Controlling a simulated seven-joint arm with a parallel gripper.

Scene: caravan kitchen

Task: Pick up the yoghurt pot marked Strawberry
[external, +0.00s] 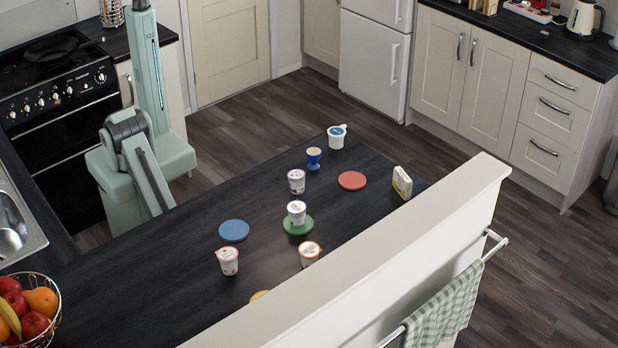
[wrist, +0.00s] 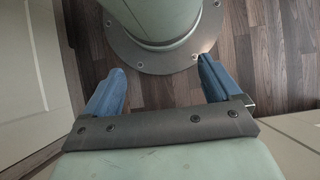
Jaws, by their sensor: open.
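Several small yoghurt pots stand on the dark worktop in the external view; their lettering is too small to read, so I cannot tell which is marked Strawberry. A pot with a pink rim and pink markings (external: 228,262) stands at the front left. A pot with an orange-red rim (external: 309,252) stands close to the pale ledge, partly hidden by it. A white pot (external: 296,213) stands on the green coaster (external: 304,231). Another pale pot (external: 297,182) stands farther back. My gripper (wrist: 160,68) is open and empty over the floor and my base in the wrist view, away from the pots.
Blue (external: 234,231), red (external: 352,181) and yellow (external: 259,295) coasters lie on the worktop. A raised ledge (external: 400,255) borders the right; a fruit basket (external: 52,325) stands front left.

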